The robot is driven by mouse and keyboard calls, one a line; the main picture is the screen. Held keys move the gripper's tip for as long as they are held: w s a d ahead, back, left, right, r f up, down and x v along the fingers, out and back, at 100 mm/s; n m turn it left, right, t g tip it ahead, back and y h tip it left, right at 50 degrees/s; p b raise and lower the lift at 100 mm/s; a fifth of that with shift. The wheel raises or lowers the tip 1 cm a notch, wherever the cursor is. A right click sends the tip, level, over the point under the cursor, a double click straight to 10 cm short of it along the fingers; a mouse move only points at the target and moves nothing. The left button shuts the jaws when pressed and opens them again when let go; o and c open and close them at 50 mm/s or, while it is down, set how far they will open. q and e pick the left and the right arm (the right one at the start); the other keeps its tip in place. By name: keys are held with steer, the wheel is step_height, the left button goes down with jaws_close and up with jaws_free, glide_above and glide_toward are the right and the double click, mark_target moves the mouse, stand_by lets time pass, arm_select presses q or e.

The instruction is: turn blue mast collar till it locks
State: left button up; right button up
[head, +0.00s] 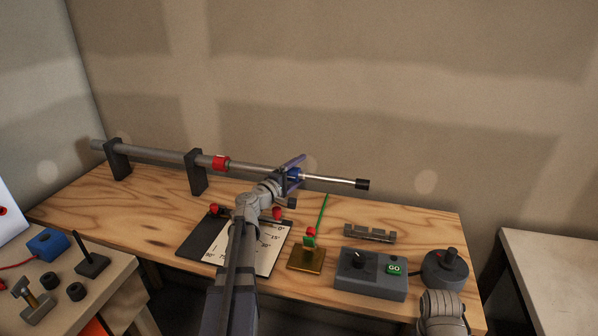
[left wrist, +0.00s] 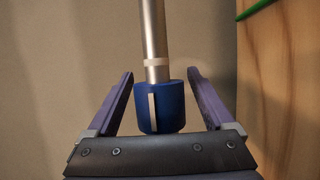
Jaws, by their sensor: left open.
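The mast is a long grey tube (head: 150,152) lying across two dark brackets (head: 195,172), with a thinner bright rod ending in a black tip (head: 362,184). The blue collar (head: 296,174) is on the mast and partly hidden by my gripper in the head view. In the left wrist view the blue collar (left wrist: 160,108) shows a pale stripe, with a white band on the rod above it. My left gripper (head: 294,170) is open, its two fingers on either side of the collar with gaps on both sides. A lower part of the collar is hidden by the gripper body.
A red collar (head: 221,163) is farther left on the mast. Below the mast are an angle board (head: 265,250), a brass stand (head: 306,257) with a green rod, a control box (head: 370,275) with a GO button, and a joystick (head: 446,268).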

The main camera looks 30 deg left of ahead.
arm_select(q)
steer(key=c, duration=1.4)
steer(key=shift+o, duration=0.2)
steer(key=b, duration=0.1)
steer(key=t+b, duration=0.1)
steer(key=shift+r+m+t+b, duration=0.2)
steer(key=shift+m+t+b, duration=0.1)
steer(key=shift+m, duration=0.1)
steer(key=o, duration=1.4)
steer(key=shift+c, duration=0.2)
